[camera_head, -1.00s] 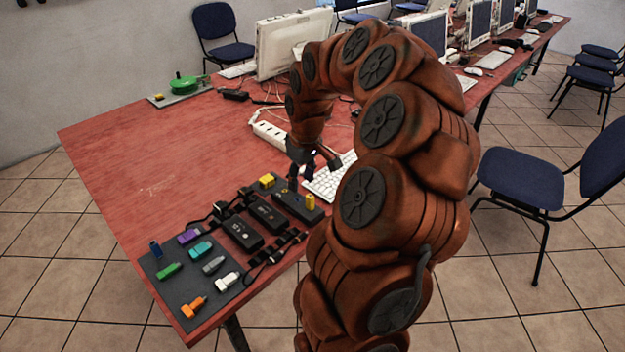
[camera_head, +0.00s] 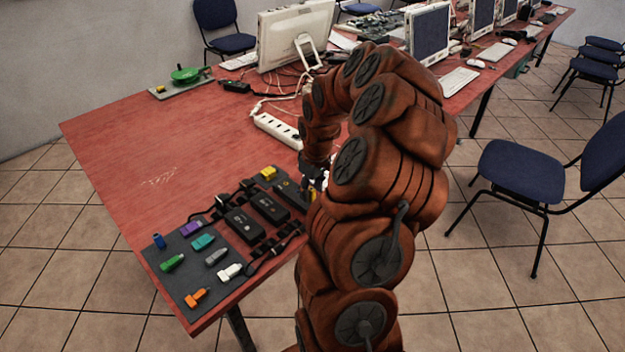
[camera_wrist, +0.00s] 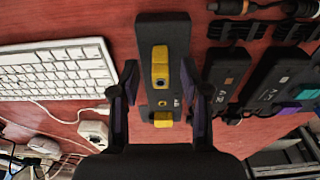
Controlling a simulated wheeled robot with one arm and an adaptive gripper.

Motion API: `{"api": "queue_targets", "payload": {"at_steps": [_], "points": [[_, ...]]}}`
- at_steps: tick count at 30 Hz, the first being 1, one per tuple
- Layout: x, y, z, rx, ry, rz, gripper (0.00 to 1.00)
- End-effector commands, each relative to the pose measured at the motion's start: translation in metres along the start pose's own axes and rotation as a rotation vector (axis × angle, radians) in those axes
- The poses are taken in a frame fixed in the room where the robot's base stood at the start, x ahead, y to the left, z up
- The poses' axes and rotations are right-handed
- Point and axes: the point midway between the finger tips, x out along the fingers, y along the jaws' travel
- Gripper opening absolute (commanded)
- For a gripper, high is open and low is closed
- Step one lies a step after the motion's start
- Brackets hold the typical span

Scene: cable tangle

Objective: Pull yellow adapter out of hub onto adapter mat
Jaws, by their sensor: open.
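The dark hub (camera_head: 290,193) lies at the right end of the row of black boxes and runs up the middle of the wrist view (camera_wrist: 172,35). A yellow adapter (camera_wrist: 160,68) stands on it near its middle. A second yellow block (camera_wrist: 163,118) sits near the hub's lower end, and shows in the head view (camera_head: 268,172). My gripper (camera_wrist: 162,82) is open, with one finger on each side of the hub, apart from the yellow adapter. In the head view my arm mostly hides the gripper and this adapter. The dark adapter mat (camera_head: 180,283) lies at the table's front left.
Several coloured adapters, including an orange one (camera_head: 195,297) and a purple one (camera_head: 190,228), are on the mat. Black hubs (camera_head: 243,227) and cables lie between. A white keyboard (camera_wrist: 55,68) and power strip (camera_head: 278,130) are close by.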

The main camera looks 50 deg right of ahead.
Motion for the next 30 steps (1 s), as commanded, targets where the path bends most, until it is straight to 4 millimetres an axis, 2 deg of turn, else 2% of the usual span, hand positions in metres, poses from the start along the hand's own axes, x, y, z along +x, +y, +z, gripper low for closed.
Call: {"api": "queue_targets", "payload": {"at_steps": [8,21,26,27,30], "points": [[0.0026,-0.0002,-0.0001,0.000,0.001,0.000,0.46],[0.0026,-0.0003,-0.0001,0.000,0.001,0.000,0.00],[0.0026,-0.0003,-0.0001,0.000,0.001,-0.001,0.00],[0.0026,-0.0003,-0.0001,0.000,0.001,0.000,0.13],[0.0026,-0.0003,0.0000,0.000,0.001,-0.001,0.02]]}}
